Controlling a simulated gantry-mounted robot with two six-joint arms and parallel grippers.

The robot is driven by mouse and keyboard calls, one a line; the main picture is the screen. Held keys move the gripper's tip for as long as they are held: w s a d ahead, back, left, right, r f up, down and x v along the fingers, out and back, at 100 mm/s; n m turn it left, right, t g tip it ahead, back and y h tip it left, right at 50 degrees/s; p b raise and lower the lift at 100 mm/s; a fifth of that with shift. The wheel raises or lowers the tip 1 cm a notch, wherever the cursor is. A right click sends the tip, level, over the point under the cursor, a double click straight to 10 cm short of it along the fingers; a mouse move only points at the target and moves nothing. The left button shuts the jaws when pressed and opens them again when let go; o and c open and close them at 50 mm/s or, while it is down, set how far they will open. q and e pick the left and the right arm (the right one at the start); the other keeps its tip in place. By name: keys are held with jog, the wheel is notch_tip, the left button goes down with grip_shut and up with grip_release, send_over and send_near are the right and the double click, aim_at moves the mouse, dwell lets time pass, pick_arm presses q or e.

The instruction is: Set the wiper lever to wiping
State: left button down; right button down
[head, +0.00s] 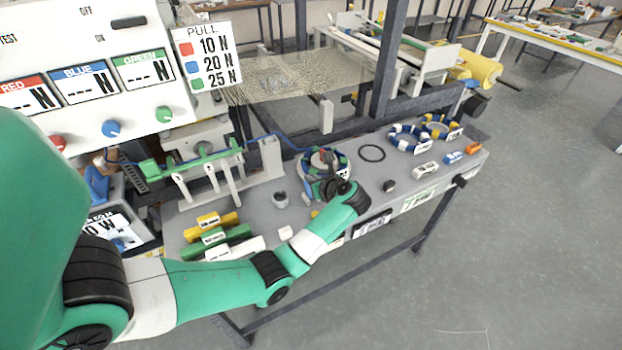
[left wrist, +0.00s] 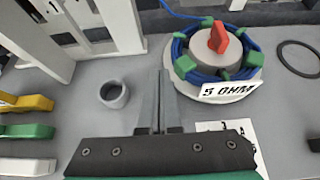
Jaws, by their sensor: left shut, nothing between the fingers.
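No lever in view bears a readable wiper label, so I cannot tell for sure which part is the wiper lever. A red pointer-shaped knob (left wrist: 219,38) stands on a round grey dial in the left wrist view. A blue ring with green clamps (left wrist: 184,64) surrounds it, with a "5 OHM" plate in front. In the head view this round device (head: 342,160) sits mid-bench, partly hidden by my arm. My left gripper (left wrist: 161,75) is shut and empty, left of the device and apart from the knob. In the head view it is at the device's near side (head: 328,188). My right gripper is not in view.
A small grey cup (left wrist: 114,94) stands left of my left gripper. Yellow, green and white blocks lie further left. White upright bars (head: 228,182) hang below a green beam (head: 195,160). A black ring (head: 372,153) lies right of the device. A wire mesh (head: 290,78) stretches behind.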

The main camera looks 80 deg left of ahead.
pick_arm(q)
notch_tip(320, 180, up, 8)
jog(key=d+p, duration=0.2)
jog(key=p, duration=0.4)
jog(key=shift+w+d, duration=0.25)
jog(key=shift+w, duration=0.1)
